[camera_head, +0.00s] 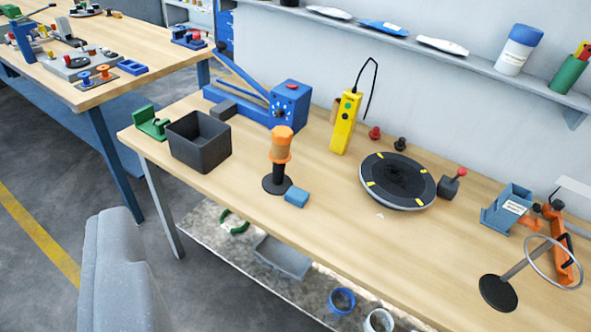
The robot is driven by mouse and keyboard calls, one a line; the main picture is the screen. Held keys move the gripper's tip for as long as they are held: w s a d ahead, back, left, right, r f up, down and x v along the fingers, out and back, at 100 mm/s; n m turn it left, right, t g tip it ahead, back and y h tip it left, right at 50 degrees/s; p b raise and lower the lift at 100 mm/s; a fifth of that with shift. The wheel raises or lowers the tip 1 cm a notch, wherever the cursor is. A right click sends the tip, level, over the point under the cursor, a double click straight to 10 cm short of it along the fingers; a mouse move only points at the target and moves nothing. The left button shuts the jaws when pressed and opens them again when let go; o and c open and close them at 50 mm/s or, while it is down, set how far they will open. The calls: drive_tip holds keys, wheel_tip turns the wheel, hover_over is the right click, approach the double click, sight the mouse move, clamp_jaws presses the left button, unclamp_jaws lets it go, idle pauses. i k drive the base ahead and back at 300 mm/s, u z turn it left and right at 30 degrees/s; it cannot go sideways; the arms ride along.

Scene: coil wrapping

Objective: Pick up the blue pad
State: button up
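The blue pad (297,197) is a small blue block lying on the wooden workbench (330,235), near its front edge. It lies just right of the round black base of an upright post (278,180) that carries an orange roll (281,146). Whether the pad touches that base is hard to tell. Nothing covers the pad from above in this view. I do not see my gripper's fingers in this view.
A dark open bin (200,150) stands left of the pad, and a round black turntable (397,181) stands to its right. A blue press (291,104) and a yellow handheld device (346,122) stand behind. A ring stand (498,292) is at the right. Bench between pad and turntable is clear.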

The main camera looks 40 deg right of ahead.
sight(298, 198)
drive_tip(key=z, duration=0.5)
drive_tip(key=i, duration=1)
drive_tip(key=z, duration=0.75)
drive_tip(key=k, duration=0.65)
drive_tip(key=z, duration=0.25)
drive_tip(key=i, duration=0.7)
drive_tip(key=u, duration=0.2)
